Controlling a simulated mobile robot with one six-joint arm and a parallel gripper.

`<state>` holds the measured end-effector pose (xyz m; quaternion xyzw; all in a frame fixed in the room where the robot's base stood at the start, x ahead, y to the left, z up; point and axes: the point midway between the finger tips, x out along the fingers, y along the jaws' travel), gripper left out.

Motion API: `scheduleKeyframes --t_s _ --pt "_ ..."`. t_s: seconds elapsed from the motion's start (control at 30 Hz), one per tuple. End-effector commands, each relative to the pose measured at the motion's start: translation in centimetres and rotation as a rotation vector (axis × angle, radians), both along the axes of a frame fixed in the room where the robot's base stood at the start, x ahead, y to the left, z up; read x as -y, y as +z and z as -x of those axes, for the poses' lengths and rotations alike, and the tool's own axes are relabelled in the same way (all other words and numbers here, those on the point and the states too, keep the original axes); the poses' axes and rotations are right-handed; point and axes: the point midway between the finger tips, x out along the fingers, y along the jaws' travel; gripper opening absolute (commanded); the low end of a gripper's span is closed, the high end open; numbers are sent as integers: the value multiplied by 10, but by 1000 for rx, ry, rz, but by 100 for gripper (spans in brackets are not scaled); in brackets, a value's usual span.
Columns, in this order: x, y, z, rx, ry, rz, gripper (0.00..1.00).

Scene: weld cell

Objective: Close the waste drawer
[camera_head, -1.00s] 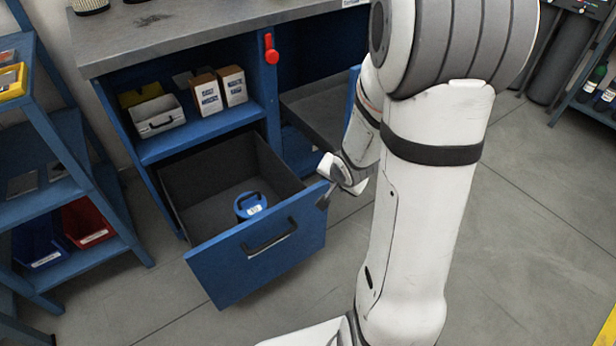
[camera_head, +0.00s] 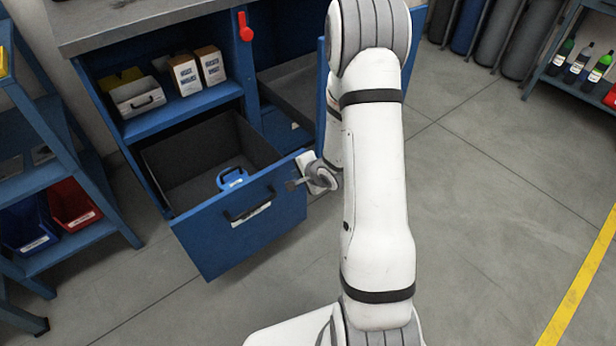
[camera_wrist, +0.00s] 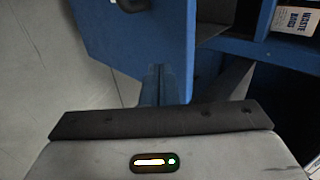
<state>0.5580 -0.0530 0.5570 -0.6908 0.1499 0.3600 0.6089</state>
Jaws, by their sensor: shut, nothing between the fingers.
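The waste drawer's blue front (camera_head: 205,240) stands pulled out from the bench, with its dark inside open to view in the head view. A dark bar handle (camera_head: 250,203) and a pale label are on the front. A blue object with a loop handle (camera_head: 233,178) lies inside, partly hidden by the front. My gripper (camera_head: 290,185) is at the front's right end, overlapping it in the picture. In the wrist view, the closed fingers (camera_wrist: 162,84) show beside the edge of the blue front (camera_wrist: 135,40). I cannot tell whether they touch it. Nothing is held.
An open shelf above the drawer holds boxes (camera_head: 185,73) and a grey case (camera_head: 138,102). A red handle (camera_head: 244,27) is on the bench frame. A blue rack with a red bin (camera_head: 72,203) stands left. Floor in front and right is clear.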

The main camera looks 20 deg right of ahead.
Motion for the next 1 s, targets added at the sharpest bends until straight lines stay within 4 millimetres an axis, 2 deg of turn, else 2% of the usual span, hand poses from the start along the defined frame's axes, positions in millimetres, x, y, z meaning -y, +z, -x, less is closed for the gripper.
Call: scheduleKeyframes --t_s 0.03,0.1,0.3,0.67,0.7,0.87,1.0 --pt "-3 -11 -7 -1 3 0 0" --pt "-6 -6 -19 3 2 1 0" --pt "-12 -5 -39 1 -1 2 0" --pt "-13 -4 -42 -1 -3 0 0" --pt "-5 -4 -42 -1 -10 1 0" --pt "-12 -3 -45 -1 -4 1 0" --pt "-20 -1 -57 -1 4 1 0"
